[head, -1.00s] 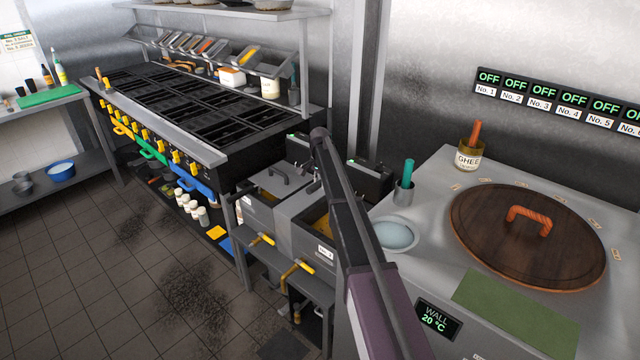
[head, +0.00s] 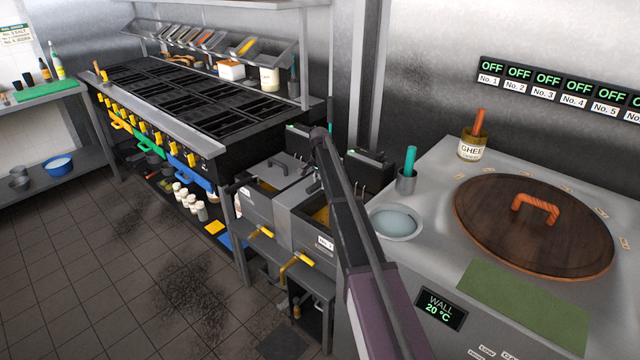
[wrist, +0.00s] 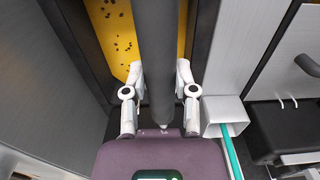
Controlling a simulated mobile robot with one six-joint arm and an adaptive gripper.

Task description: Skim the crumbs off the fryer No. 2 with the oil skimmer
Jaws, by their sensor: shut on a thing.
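Fryer No. 2 (head: 325,243) stands in the middle of the head view, with my arm crossing in front of it. A strip of its yellow oil (head: 321,216) shows beside the arm. In the wrist view the oil (wrist: 115,42) holds several dark crumbs (wrist: 122,46), left of a thick dark handle. My gripper (wrist: 160,70) is shut on this handle, taken as the oil skimmer's (wrist: 158,35), which runs away over the oil. The skimmer's far end is out of the wrist view, and I cannot make it out in the head view.
A neighbouring fryer with a handled lid (head: 285,165) stands left. A burner range (head: 200,100) is beyond it. On the right counter are a metal cup with a teal handle (head: 406,183), a pale bowl (head: 396,222), a ghee jar (head: 472,148) and a round wooden lid (head: 535,240).

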